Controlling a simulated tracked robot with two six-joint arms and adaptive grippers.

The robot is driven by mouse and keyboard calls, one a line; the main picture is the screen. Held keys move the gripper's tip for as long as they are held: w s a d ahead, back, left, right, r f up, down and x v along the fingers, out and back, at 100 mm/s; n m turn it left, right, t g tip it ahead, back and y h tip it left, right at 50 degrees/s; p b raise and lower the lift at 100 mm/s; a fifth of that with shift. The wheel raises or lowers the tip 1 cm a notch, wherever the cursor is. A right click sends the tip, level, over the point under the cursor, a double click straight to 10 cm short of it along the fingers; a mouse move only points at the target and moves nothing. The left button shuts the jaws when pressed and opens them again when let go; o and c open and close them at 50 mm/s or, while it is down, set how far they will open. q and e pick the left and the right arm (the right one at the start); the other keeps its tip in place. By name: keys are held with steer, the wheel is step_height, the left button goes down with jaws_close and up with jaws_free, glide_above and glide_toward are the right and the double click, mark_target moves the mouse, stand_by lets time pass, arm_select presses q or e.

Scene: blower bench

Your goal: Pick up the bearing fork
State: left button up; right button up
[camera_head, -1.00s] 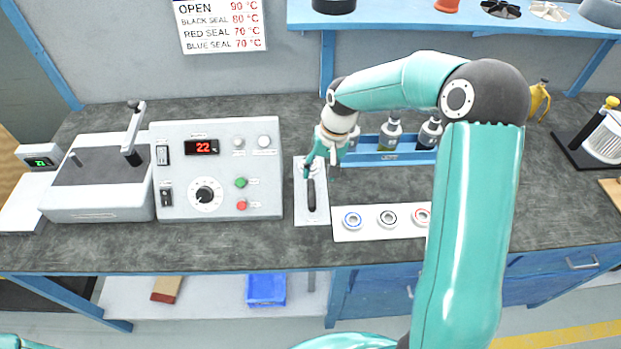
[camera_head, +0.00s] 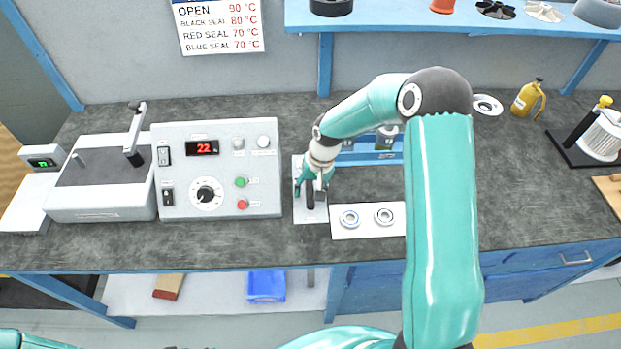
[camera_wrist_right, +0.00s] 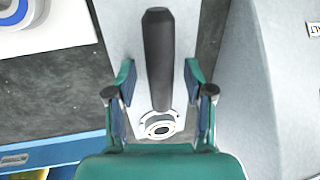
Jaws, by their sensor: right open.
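The bearing fork shows its dark handle (camera_wrist_right: 159,60) in the right wrist view, lying along a pale plate (camera_wrist_right: 122,30). A metal ring end (camera_wrist_right: 161,124) shows below the handle. In the head view the dark handle (camera_head: 310,195) sits on the same plate, its upper part covered by my gripper. My right gripper (camera_wrist_right: 163,85) is open, with one finger on each side of the handle and visible gaps between them. In the head view my right gripper (camera_head: 312,188) is over the plate. My left gripper is not in view; only a bit of my left arm shows at the lower left.
Right of the plate lies a white strip with bearings (camera_head: 365,231), partly behind my right arm. A grey control box (camera_head: 222,208) stands close on the left. A blue bottle rack (camera_head: 350,158) is behind. Dark bench top is clear in front.

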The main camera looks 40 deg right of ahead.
mark_target(310, 187)
jaws_close()
steer(key=shift+w+r, duration=0.1)
steer(key=shift+r, duration=0.05)
steer(key=shift+r, duration=0.25)
step_height(310, 187, up, 19)
steer(key=b, duration=0.2)
steer(key=shift+r, duration=0.15)
stand_by(0.4)
